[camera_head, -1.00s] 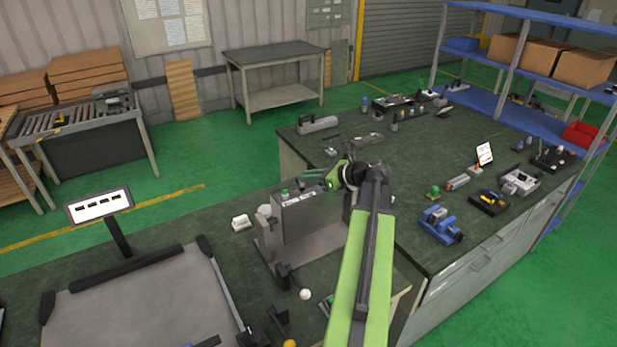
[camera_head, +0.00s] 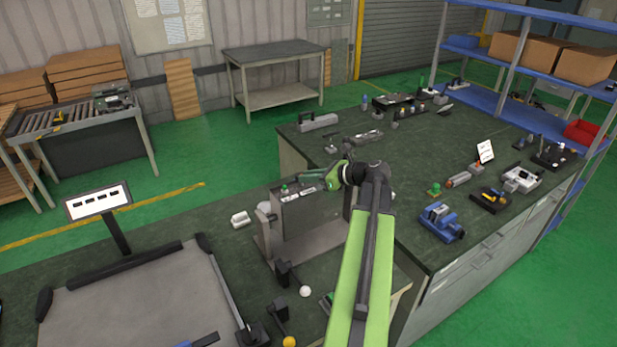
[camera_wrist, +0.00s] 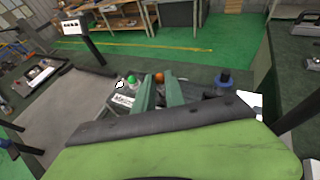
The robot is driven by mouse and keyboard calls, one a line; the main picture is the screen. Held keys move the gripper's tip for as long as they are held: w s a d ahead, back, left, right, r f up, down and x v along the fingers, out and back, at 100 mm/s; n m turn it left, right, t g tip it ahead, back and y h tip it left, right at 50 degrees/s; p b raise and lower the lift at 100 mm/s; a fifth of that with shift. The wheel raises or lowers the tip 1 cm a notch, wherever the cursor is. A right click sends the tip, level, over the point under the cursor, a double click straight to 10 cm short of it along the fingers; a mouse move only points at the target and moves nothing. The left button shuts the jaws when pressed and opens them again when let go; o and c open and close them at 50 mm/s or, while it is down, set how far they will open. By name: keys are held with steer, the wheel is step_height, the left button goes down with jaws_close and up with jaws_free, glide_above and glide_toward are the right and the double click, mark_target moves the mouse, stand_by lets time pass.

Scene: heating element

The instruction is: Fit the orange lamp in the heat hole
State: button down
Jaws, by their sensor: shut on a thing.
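The orange lamp (camera_wrist: 158,77) shows as a small round top between my gripper's fingertips in the wrist view. My gripper (camera_wrist: 161,86) is shut on it, just above the top of an upright grey panel unit (camera_head: 306,218). The unit's labelled top (camera_wrist: 122,101) shows left of the fingers, with a green lamp (camera_wrist: 131,79) standing on it. The green lamp also shows in the head view (camera_head: 285,190). The heat hole and the lamp's lower end are hidden behind my fingers, so I cannot tell whether they touch. The orange lamp cannot be made out in the head view.
A small white block (camera_head: 240,219) lies left of the unit. Levers with white (camera_head: 305,292) and yellow knobs (camera_head: 289,341) stand in front. A sign (camera_head: 98,200) rises at the left.

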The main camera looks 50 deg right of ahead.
steer(key=shift+f+b, duration=0.95)
steer(key=shift+f, duration=0.05)
steer(key=c, duration=1.3)
jaws_free()
steer(key=shift+r, duration=0.1)
steer(key=shift+p+v, duration=3.4)
steer(key=shift+v, duration=5.35)
